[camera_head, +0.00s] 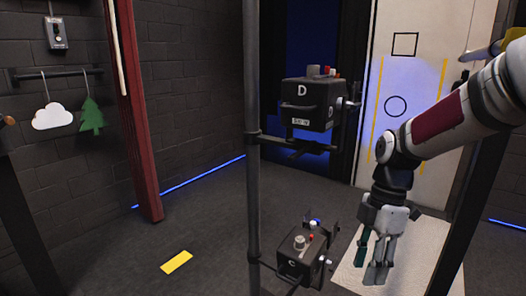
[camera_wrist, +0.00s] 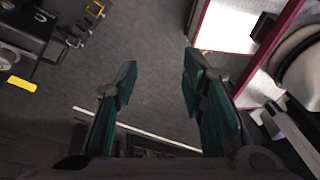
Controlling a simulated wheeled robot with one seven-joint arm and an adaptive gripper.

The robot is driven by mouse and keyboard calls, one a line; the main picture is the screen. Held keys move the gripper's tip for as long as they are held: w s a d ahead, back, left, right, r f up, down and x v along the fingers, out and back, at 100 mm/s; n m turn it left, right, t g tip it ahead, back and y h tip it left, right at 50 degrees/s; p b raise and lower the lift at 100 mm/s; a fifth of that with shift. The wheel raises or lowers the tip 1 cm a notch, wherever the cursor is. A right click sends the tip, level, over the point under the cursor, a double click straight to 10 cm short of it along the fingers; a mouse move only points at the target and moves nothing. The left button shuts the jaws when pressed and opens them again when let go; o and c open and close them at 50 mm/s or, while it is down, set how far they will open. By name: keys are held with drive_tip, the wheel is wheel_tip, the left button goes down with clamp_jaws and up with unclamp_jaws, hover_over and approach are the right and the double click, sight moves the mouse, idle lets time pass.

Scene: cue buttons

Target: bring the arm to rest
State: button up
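My gripper (camera_head: 372,262) hangs below my arm at the right of the head view, with its fingers pointing down. In the wrist view its two dark green fingers (camera_wrist: 158,88) stand apart, with bare floor showing between them. It is open and holds nothing. In the head view the gripper is in front of the pale floor mat (camera_head: 418,240) and to the right of the lower black button box (camera_head: 300,252). I cannot tell its exact height above the floor.
A dark upright pole (camera_head: 252,190) carries the lower box and an upper black box marked D (camera_head: 308,104). A switch box (camera_head: 55,33), a white cloud (camera_head: 52,117) and a green tree (camera_head: 91,116) hang on the left wall. Yellow tape (camera_head: 176,262) marks the open floor.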

drive_tip(key=s+a+r+m+t+h, duration=0.1)
drive_tip(key=s+r+m, duration=0.2)
drive_tip(key=s+m, duration=0.5)
drive_tip(key=s+r+m+t, duration=0.1)
drive_tip(key=s+r+m, duration=0.3)
drive_tip(key=s, duration=0.6)
drive_tip(key=s+a+r+m+t+h, duration=0.1)
drive_tip(key=s+r+m, duration=0.1)
drive_tip(key=s+m, duration=0.6)
wheel_tip(320, 180, up, 20)
drive_tip(key=t+p, duration=0.3)
drive_tip(key=p, duration=1.5)
drive_tip(key=shift+s+p, duration=0.25)
drive_tip(key=shift+p, duration=0.1)
